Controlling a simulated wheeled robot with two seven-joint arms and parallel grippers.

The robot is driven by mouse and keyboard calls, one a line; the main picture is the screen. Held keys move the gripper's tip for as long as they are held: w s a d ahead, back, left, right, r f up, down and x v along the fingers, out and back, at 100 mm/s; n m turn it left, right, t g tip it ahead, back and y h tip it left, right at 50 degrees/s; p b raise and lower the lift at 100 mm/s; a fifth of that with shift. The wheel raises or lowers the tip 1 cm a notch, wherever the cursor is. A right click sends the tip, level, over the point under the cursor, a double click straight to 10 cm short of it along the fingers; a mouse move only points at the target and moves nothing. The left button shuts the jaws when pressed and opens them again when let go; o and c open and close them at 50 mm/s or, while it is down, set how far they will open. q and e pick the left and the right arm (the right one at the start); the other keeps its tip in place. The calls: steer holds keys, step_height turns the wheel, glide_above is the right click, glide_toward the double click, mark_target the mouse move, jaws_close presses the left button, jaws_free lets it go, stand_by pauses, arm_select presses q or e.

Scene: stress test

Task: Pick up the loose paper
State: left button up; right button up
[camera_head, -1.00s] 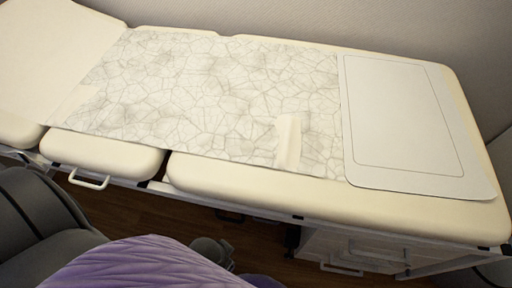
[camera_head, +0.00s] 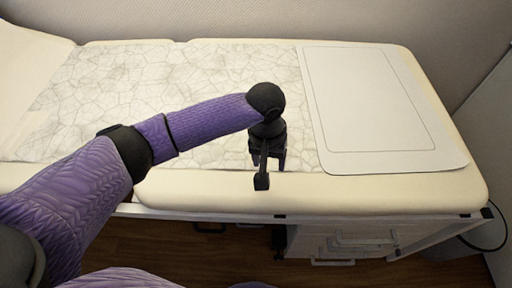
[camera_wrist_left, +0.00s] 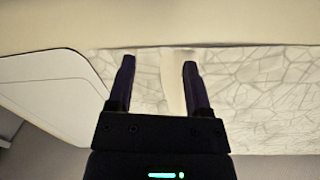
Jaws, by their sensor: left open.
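A crinkled, vein-patterned sheet of paper (camera_head: 135,85) lies along the padded bench top. In the left wrist view the patterned paper (camera_wrist_left: 260,85) shows at the right, and a plain cream raised strip (camera_wrist_left: 173,82) of it lies between the fingers. My left gripper (camera_head: 270,172) is over the paper's near edge in the head view and hides the strip there. In the wrist view its fingers (camera_wrist_left: 159,64) are open, one on each side of the strip, with no grip on it. I cannot tell whether they touch the paper. My right gripper is out of view.
The cream padded bench (camera_head: 340,190) bears a flat, white, outlined mat (camera_head: 440,150) right of the paper. A wall stands behind. Drawers (camera_head: 350,240) sit below the bench, with wooden floor (camera_head: 150,245) in front.

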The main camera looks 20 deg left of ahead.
arm_select(q)
steer(key=w+a+r+n, duration=0.1)
steer(key=a, duration=0.1)
steer(key=w+a+r+n+y, duration=0.1)
steer(key=w+a, duration=0.1)
steer(key=shift+w+r+n+b, duration=0.15)
steer(key=shift+w+n+b, duration=0.15)
steer(key=shift+n, duration=0.1)
step_height(320, 180, down, 9)
steer(key=b, duration=0.6)
steer(key=shift+s+a, duration=0.1)
steer(key=shift+s, duration=0.05)
jaws_close()
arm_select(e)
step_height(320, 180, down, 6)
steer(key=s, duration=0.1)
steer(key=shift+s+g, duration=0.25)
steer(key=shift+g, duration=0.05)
